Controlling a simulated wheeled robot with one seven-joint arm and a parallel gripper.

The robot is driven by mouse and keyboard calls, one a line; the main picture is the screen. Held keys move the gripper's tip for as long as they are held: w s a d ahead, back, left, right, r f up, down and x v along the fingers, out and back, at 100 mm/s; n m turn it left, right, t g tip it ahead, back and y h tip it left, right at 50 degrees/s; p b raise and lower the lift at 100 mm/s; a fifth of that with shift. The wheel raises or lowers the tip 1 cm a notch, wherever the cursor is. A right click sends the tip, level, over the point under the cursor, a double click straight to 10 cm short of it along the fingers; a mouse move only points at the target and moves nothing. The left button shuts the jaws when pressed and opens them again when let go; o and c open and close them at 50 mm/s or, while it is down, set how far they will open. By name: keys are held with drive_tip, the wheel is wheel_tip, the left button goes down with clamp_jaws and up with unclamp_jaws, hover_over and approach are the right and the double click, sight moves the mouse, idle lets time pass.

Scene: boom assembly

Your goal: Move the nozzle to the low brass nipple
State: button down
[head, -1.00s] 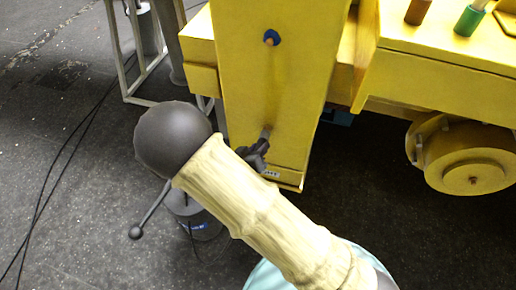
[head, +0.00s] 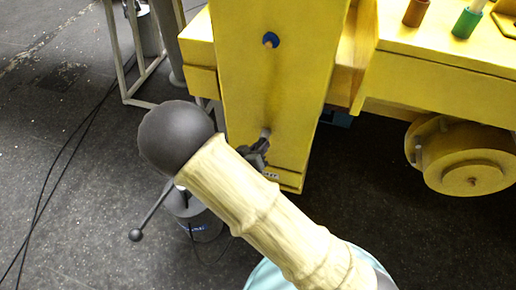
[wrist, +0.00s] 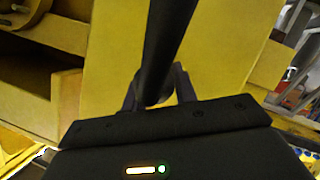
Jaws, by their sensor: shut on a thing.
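My gripper (head: 257,153) is at the lower part of the yellow boom face (head: 262,85), partly hidden behind my sleeved arm. In the wrist view its jaws (wrist: 158,92) are shut on a dark, tube-shaped nozzle (wrist: 168,45), which runs up across the yellow face. In the head view a short grey end (head: 265,134) sticks up from the jaws against the face; I cannot tell whether it touches. A blue ring with a brass-coloured centre (head: 270,41) sits higher on the face, well above my gripper. I cannot make out a low brass nipple.
A grey bucket (head: 203,226) with a lever and knob (head: 136,235) stands on the floor at left. Black cables (head: 62,165) lie beside a metal stand (head: 128,75). A yellow deck with a brown cup (head: 416,12) and a green cup (head: 466,22) is at right, above a wheel-like drum (head: 465,160).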

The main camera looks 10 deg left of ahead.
drive_tip(key=shift+w, duration=0.1)
drive_tip(key=c, duration=1)
unclamp_jaws()
drive_tip(key=p+v, duration=0.1)
drive_tip(key=v, duration=1.6)
drive_tip(key=shift+r, duration=0.1)
